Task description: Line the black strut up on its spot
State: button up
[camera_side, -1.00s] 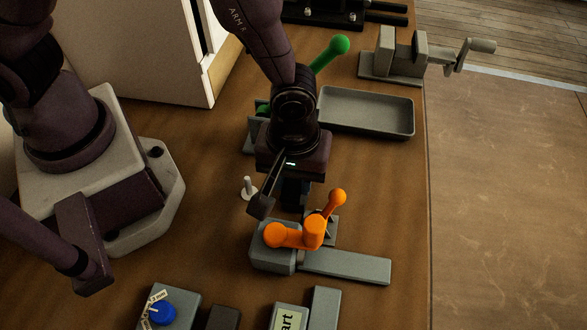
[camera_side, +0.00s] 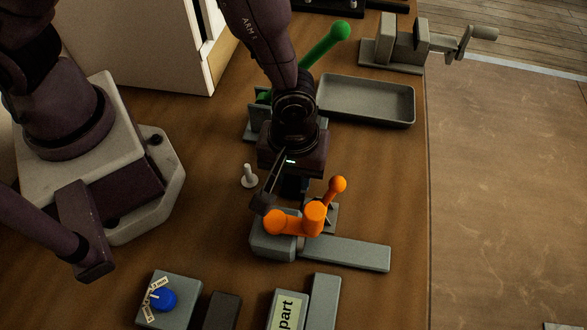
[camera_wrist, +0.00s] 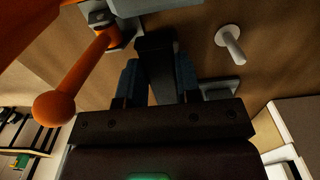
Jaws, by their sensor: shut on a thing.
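The black strut (camera_side: 263,201) is held in my gripper (camera_side: 294,186) and slants down to the left in the side view. Its lower end is close to the grey block (camera_side: 262,243) beside the orange toggle clamp (camera_side: 314,218); I cannot tell if they touch. In the wrist view the strut (camera_wrist: 155,62) sits between the blue-grey fingers of my gripper (camera_wrist: 158,78), which are shut on it. The orange clamp arm (camera_wrist: 85,72) is on the left there. The strut's exact spot is not clearly seen.
A white peg (camera_side: 250,176) stands left of my gripper. A green-handled clamp (camera_side: 325,45) and a grey tray (camera_side: 367,98) are behind. A blue knob (camera_side: 162,299) and a block labelled "part" (camera_side: 286,311) lie at the front. A vise (camera_side: 400,45) stands at the back right.

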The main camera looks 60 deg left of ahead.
jog(key=shift+f, duration=1.2)
jog(key=o, duration=0.9)
jog(key=shift+c, duration=0.8)
jog(key=shift+r, duration=3.5)
